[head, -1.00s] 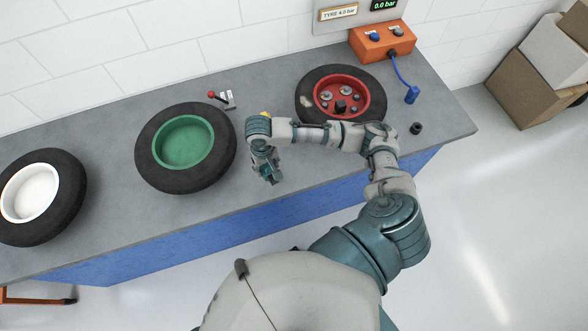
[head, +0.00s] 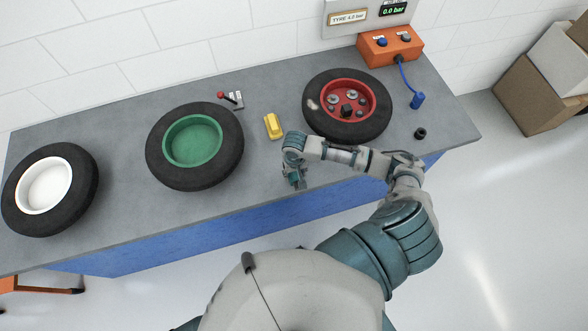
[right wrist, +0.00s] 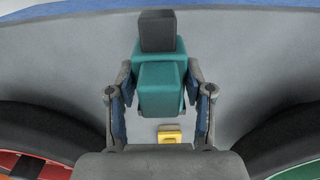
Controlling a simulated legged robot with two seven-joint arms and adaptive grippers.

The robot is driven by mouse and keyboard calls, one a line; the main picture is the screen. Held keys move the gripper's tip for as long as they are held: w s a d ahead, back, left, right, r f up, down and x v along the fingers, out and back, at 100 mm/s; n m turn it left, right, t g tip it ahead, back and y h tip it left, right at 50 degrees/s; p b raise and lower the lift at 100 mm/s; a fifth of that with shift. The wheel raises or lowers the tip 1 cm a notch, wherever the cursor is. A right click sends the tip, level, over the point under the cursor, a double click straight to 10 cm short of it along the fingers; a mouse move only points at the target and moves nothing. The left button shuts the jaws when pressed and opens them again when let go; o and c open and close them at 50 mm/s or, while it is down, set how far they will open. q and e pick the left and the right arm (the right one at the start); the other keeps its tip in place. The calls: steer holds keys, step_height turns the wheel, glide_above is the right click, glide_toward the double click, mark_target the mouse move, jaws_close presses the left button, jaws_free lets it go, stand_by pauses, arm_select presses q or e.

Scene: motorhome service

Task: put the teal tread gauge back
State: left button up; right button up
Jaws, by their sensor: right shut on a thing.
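The teal tread gauge (right wrist: 160,88) is a teal block with a dark grey end, and it sits between my right gripper's fingers in the right wrist view. My right gripper (head: 296,181) is shut on it, over the grey bench top towards the front edge. In the head view the gauge is small and hard to tell from the gripper. A yellow block (head: 273,126) lies on the bench behind the gripper, apart from it; it also shows in the right wrist view (right wrist: 169,134). My left gripper is not in view.
On the bench (head: 265,172) lie a tyre with a green rim (head: 193,142), one with a red rim (head: 347,100) and one with a white rim (head: 45,185).

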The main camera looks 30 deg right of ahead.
steer(key=shift+w+d+f, duration=0.1)
steer(key=shift+w+d, duration=0.15)
steer(key=shift+w, duration=0.25)
steer(key=shift+w+d, duration=0.2)
steer(key=shift+w, duration=0.25)
steer(key=shift+w+d+f, duration=0.15)
steer(key=shift+w+f, duration=0.1)
steer(key=shift+f, duration=0.65)
steer(key=shift+w+d+f, duration=0.15)
steer(key=shift+w+f, duration=0.05)
steer(key=shift+f, duration=0.7)
steer(key=o, duration=1.1)
step_height(320, 180, up, 12)
steer(key=shift+r+p, duration=0.1)
steer(key=shift+p, duration=0.2)
